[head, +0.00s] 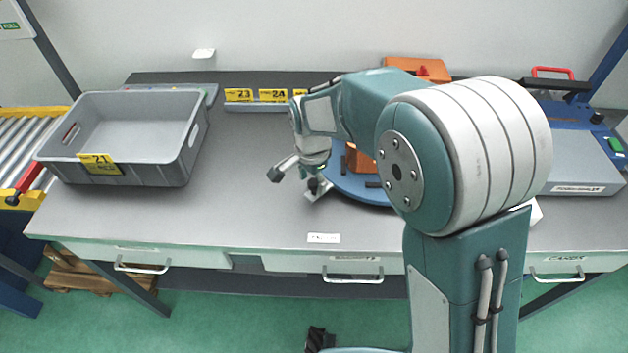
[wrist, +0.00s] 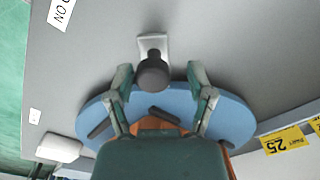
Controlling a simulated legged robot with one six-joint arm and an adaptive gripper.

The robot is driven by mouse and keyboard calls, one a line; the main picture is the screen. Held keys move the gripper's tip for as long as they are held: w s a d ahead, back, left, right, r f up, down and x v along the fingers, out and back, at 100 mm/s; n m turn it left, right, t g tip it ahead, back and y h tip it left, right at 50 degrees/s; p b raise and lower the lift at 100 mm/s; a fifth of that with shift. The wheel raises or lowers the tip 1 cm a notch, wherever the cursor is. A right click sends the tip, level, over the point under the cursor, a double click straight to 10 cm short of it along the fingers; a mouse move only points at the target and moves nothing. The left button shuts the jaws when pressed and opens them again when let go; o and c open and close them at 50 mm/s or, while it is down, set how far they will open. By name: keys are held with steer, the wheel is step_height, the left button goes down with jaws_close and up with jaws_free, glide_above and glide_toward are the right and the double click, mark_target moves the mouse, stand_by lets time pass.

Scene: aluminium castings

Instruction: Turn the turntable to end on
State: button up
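The turntable is a blue disc (head: 350,188) on the grey bench, partly hidden behind my arm. It also shows in the wrist view (wrist: 232,118). A grey metal tab (wrist: 153,44) with a dark round knob (wrist: 154,74) sticks out at the disc's rim. An orange block stands on the disc (head: 358,161), mostly hidden by my gripper in the wrist view. My gripper (wrist: 159,76) is open, with its fingers apart over the rim. In the wrist view the knob appears between the fingertips; I cannot tell if either finger touches it.
A grey crate (head: 190,166) labelled 21 stands at the left of the bench. Yellow number labels (head: 272,95) line the back. A blue-and-grey device (head: 575,170) stands at the right. Bare bench top (head: 245,205) lies between the crate and the turntable.

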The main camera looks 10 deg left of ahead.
steer(key=shift+a, duration=0.2)
steer(key=shift+d+r, duration=0.1)
steer(key=shift+d+r, duration=0.1)
steer(key=shift+r, duration=0.15)
step_height(320, 180, up, 11)
steer(key=shift+a, duration=0.25)
steer(key=shift+w+r, duration=0.1)
